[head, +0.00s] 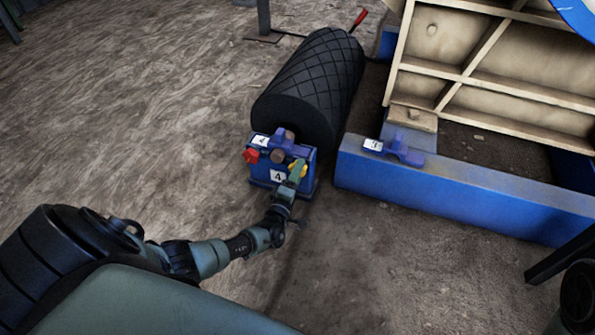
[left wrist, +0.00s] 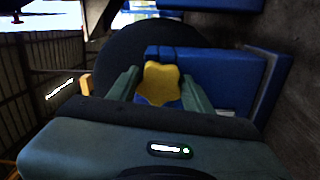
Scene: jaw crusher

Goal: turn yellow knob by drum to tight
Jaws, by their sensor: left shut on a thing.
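The yellow knob (head: 303,170) sits on the front of a blue bearing block (head: 265,173) at the near end of the black drum (head: 316,84). In the left wrist view the yellow knob (left wrist: 160,83) is star-shaped and lies between the two green fingers. My left gripper (head: 297,172) is shut on the knob and hides part of it in the head view. In the wrist view the fingers (left wrist: 160,90) stand on either side of it. The knob's marking for tight does not show. My right gripper is not in view.
A red knob (head: 251,155) sits on the left of the same block, near labels marked 4. A long blue beam (head: 460,188) with a blue bracket (head: 403,153) lies to the right, below a cream ribbed frame (head: 465,60). The ground at left is clear.

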